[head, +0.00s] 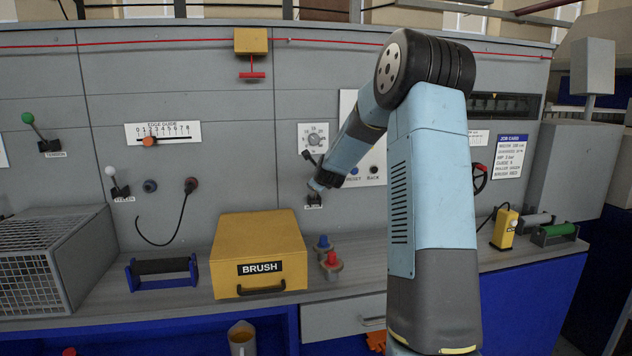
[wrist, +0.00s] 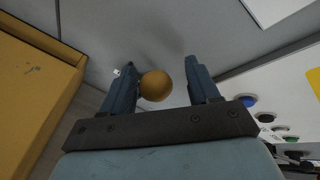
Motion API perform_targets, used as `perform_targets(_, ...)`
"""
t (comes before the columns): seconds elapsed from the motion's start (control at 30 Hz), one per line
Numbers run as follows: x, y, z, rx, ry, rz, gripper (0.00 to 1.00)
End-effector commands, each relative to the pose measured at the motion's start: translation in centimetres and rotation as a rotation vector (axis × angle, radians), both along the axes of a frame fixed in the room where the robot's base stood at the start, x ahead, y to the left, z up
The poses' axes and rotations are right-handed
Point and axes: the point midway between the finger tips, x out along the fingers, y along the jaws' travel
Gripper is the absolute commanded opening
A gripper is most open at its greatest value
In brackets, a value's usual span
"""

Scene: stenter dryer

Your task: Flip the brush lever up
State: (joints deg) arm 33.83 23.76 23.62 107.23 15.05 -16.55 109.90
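An orange-yellow ball knob (wrist: 155,86) shows in the wrist view between the two fingers of my gripper (wrist: 163,82). It sits closer to the left finger; I cannot tell if they touch. A clear gap lies between the knob and the right finger, so the gripper is open around it. In the head view my gripper (head: 316,187) is at the grey panel, just above a small dark label (head: 313,201) too small to read. The lever's shaft and base are hidden there by my gripper and arm.
A yellow box marked BRUSH (head: 259,262) stands on the bench below left of my gripper. Blue and red knobs (head: 331,260) stand beside it. A dial (head: 313,139) is above the gripper. The panel's push buttons (wrist: 249,101) are at right in the wrist view.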

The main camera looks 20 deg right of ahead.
Motion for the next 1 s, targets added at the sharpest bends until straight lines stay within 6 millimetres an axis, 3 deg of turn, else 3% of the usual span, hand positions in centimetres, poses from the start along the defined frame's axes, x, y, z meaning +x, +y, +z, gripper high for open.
perform_targets(0.37, -1.0, 0.0, 0.4, 0.0, 0.001, -0.003, 0.58)
perform_targets(1.0, -10.0, 2.2, 4.4, -0.002, 0.001, -0.001, 0.58)
